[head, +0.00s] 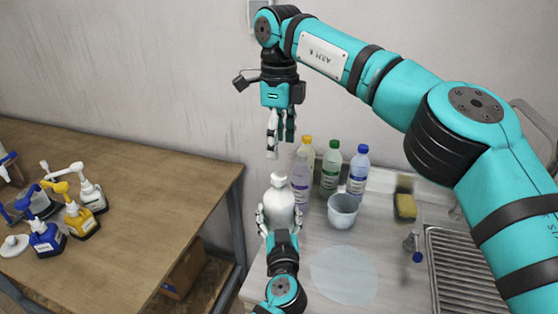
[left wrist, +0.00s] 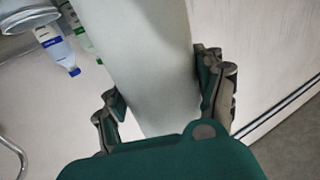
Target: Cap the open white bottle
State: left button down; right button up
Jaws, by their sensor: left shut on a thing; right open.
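The white bottle (head: 279,203) stands upright near the left edge of the light counter. It also fills the middle of the left wrist view (left wrist: 158,70). My left gripper (head: 279,219) is shut on its body, with one finger on each side; its fingers show in the left wrist view too (left wrist: 160,85). The bottle's narrow top (head: 278,178) points up, and I cannot tell whether anything sits on it. My right gripper (head: 281,146) is open, fingers down, above the bottle's top and apart from it. I cannot make out a loose cap.
Close behind and right of the bottle stand a lilac bottle (head: 300,180), yellow-capped bottle (head: 306,149), green-capped bottle (head: 331,168), blue-capped bottle (head: 358,172) and grey cup (head: 342,211). A sponge (head: 405,206) lies farther right. Several pump bottles stand on the wooden table (head: 150,200).

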notch_tip(320, 180, up, 4)
jog(key=shift+f, duration=0.2)
pick_arm(q)
jog(key=shift+c, duration=0.2)
grip_release()
jog(key=s, duration=1.2)
jog(key=shift+d, duration=0.4)
